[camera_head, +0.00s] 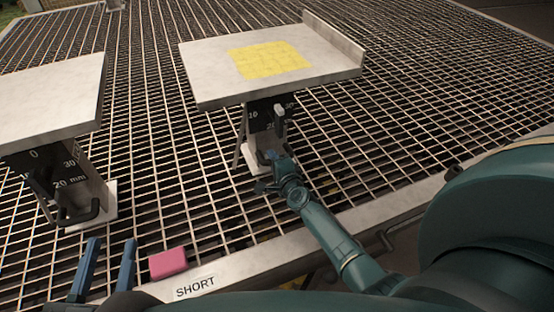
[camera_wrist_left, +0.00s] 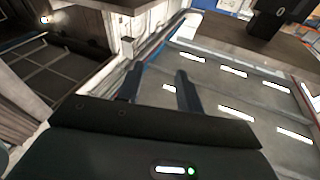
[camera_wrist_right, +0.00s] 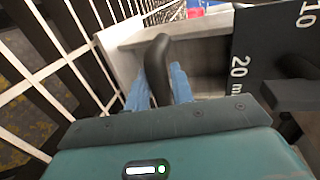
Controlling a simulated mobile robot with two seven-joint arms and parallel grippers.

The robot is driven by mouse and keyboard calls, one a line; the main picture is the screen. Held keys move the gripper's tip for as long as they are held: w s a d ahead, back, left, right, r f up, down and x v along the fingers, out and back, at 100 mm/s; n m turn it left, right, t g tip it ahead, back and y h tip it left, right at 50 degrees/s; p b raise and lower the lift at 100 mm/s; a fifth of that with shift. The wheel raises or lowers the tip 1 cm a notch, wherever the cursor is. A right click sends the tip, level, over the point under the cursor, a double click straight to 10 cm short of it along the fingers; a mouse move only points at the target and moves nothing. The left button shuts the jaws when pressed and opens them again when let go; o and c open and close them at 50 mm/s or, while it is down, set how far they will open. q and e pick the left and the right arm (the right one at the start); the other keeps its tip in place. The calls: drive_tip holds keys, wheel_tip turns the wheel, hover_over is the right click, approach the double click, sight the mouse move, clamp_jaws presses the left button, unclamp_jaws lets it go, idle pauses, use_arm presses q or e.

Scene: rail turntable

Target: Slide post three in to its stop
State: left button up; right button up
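A grey post (camera_head: 262,116) with a black millimetre scale carries a pale plate (camera_head: 215,66) with a yellow patch (camera_head: 270,60). I see no number naming it as post three. My right gripper (camera_head: 272,166) is at the low black handle in front of this post. In the right wrist view the handle (camera_wrist_right: 158,62) stands between the two blue fingers, which look closed on its sides. A clamp lever (camera_head: 280,113) sits higher on the post, and the scale (camera_wrist_right: 255,55) shows 10 and 20. My left gripper (camera_head: 106,268) is open and empty, near the front edge.
A second plate-topped post (camera_head: 85,172) with its own black handle (camera_head: 82,216) stands at the left. A pink block (camera_head: 168,263) lies on the front rail (camera_head: 235,277) beside the word SHORT. The grating (camera_head: 170,185) between the posts is clear.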

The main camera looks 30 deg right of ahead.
drive_tip(key=o, duration=0.3)
drive_tip(key=shift+d, duration=0.2)
drive_tip(key=shift+s, duration=0.1)
drive_tip(key=shift+s+r, duration=0.1)
drive_tip(key=shift+s, duration=0.15)
drive_tip(key=p+v, duration=0.1)
drive_tip(key=v, duration=0.1)
drive_tip(key=shift+s+r+p, duration=0.15)
drive_tip(key=shift+s+p, duration=0.15)
drive_tip(key=shift+p, duration=0.05)
use_arm(q)
drive_tip(key=shift+s+a+f+m+y+p, duration=0.15)
drive_tip(key=shift+a+m+y+p, duration=0.3)
drive_tip(key=shift+p, duration=0.8)
use_arm(e)
drive_tip(key=v, duration=1)
drive_tip(key=shift+w+a, duration=0.1)
